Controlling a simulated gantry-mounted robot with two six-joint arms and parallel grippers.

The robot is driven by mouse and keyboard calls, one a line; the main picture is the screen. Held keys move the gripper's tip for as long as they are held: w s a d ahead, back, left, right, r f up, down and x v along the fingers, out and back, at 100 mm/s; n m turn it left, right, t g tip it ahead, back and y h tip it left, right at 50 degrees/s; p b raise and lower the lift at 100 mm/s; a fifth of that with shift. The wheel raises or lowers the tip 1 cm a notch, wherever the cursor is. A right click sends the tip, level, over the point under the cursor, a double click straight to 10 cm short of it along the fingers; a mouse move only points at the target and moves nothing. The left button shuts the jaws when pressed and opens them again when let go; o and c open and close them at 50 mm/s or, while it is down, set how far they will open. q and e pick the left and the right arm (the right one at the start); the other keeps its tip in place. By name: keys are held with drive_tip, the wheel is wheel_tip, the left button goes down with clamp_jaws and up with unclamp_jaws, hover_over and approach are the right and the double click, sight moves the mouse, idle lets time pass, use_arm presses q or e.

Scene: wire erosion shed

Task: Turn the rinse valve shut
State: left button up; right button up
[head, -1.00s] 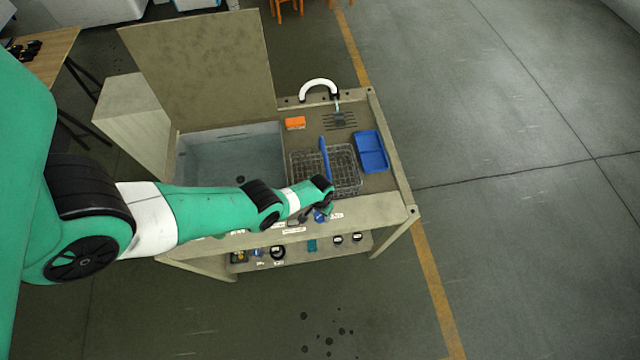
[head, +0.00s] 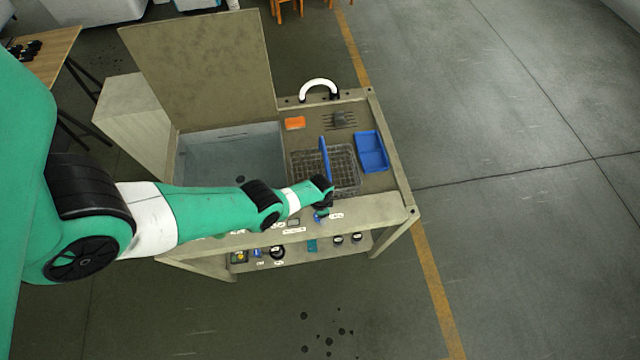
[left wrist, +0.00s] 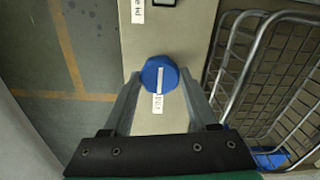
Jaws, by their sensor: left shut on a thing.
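The rinse valve is a round blue knob (left wrist: 160,74) with a white line across its face, on the bench's front panel. In the left wrist view the white line runs nearly straight up and down, above a small white label. My left gripper (left wrist: 160,82) is shut on the knob, one finger on each side. In the head view the knob (head: 320,216) shows only in part below the end of my left arm. The white curved spout (head: 318,86) stands at the back, and no stream shows under it. My right gripper is out of view.
A wire basket (head: 346,180) sits right behind the panel, close to my left gripper. A blue tray (head: 371,153), an orange block (head: 295,123) and a slotted drain (head: 343,121) are on the bench top. A water-filled tank (head: 280,150) is at left. Floor at right is clear.

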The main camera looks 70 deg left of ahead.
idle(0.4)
use_arm(q)
drive_tip(key=o, duration=1.4)
drive_tip(key=shift+c, duration=0.2)
